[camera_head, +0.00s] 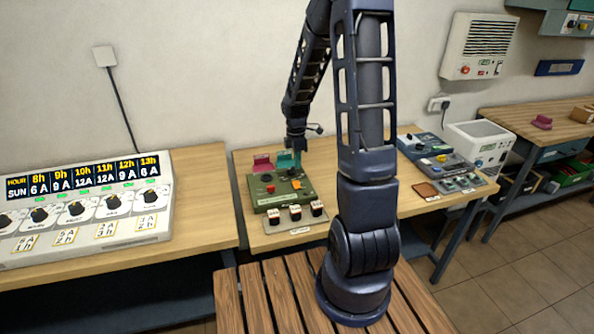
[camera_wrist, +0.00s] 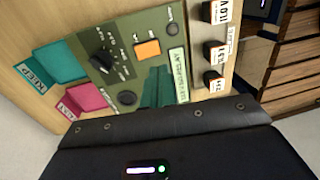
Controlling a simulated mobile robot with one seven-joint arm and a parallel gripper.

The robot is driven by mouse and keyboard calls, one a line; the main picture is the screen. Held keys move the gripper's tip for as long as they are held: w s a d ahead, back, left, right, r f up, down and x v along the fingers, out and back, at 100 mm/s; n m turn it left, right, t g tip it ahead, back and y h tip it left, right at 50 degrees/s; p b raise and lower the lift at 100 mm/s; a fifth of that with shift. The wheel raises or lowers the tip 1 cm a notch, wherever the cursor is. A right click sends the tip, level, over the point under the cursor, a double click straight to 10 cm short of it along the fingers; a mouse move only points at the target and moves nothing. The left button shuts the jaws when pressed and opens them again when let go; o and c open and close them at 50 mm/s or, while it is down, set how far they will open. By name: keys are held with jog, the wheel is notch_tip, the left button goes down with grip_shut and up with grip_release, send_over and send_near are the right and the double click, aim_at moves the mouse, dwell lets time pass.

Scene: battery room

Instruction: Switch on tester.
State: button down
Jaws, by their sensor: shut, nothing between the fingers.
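The tester is a green box (camera_head: 284,192) on the middle bench. In the head view its top has a red button (camera_head: 270,188) at the left and an orange switch (camera_head: 296,184) to its right. The wrist view shows its panel from above, with the orange switch (camera_wrist: 148,48), a black knob (camera_wrist: 103,60) and a label strip (camera_wrist: 178,75). My gripper (camera_head: 297,158) points down at the rear of the tester. Its shut dark green fingers (camera_wrist: 158,88) overlap the panel in the wrist view and hide part of it. I cannot tell whether they touch it.
A pink holder (camera_wrist: 87,97) and a teal holder (camera_wrist: 60,62) stand behind the tester. Several labelled cells (camera_head: 295,212) stand along its front. A charger panel (camera_head: 85,210) fills the left bench. Other devices (camera_head: 445,170) stand at the right. A slatted wooden surface (camera_head: 262,300) is nearest.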

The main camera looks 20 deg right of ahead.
jog(key=r, duration=0.5)
jog(key=shift+s+r, duration=0.25)
jog(key=shift+s, duration=0.1)
jog(key=shift+r, duration=0.1)
jog(key=s+d+r+m+t, duration=0.1)
jog(key=s+r+m+t, duration=0.5)
jog(key=s+r+m, duration=1.2)
jog(key=shift+s+d+r, duration=0.2)
jog(key=shift+s+r, duration=0.65)
jog(key=shift+s, duration=1.35)
